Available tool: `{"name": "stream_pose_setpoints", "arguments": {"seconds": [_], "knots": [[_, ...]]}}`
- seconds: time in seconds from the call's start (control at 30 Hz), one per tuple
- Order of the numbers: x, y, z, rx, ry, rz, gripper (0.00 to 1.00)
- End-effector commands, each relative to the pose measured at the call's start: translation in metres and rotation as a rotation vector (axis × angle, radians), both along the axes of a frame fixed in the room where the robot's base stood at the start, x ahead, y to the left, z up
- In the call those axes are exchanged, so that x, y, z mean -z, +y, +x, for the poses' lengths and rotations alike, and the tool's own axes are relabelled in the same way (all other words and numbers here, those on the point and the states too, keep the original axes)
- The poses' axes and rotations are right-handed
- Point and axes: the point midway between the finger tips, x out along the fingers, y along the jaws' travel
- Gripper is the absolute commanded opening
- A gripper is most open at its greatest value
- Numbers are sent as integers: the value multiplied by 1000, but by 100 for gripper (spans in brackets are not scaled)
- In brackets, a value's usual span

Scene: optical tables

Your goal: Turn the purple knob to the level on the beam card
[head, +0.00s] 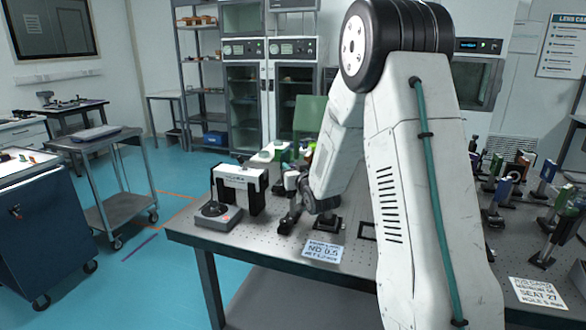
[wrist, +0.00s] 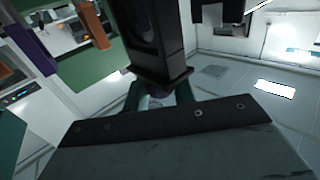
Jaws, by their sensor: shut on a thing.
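In the wrist view, a dark purple knob (wrist: 158,92) shows at the lower end of a black mount (wrist: 150,40). My gripper (wrist: 160,98) has its two teal fingers on either side of the knob, shut on it. The knob's markings cannot be read. In the head view, my gripper (head: 289,222) is low over the optical table, and the knob cannot be made out. A card (head: 323,252) lies on the table in front of it; it appears to read "ND 0.5" with a smaller line that I cannot read surely.
A white and black gantry-like device (head: 238,190) with a grey base stands left of my gripper. Another card (head: 537,293), reading "SEAT 27", lies at the right, near several posted optics. A green panel (head: 309,115) stands behind.

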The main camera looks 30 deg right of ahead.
Motion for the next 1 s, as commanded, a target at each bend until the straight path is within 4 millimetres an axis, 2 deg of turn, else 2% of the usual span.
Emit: {"name": "stream_pose_setpoints", "arguments": {"seconds": [0.7, 1.0], "knots": [[1, 4, 2, 613, 1, 0, 3], [0, 4, 2, 805, 0, 0, 3]]}}
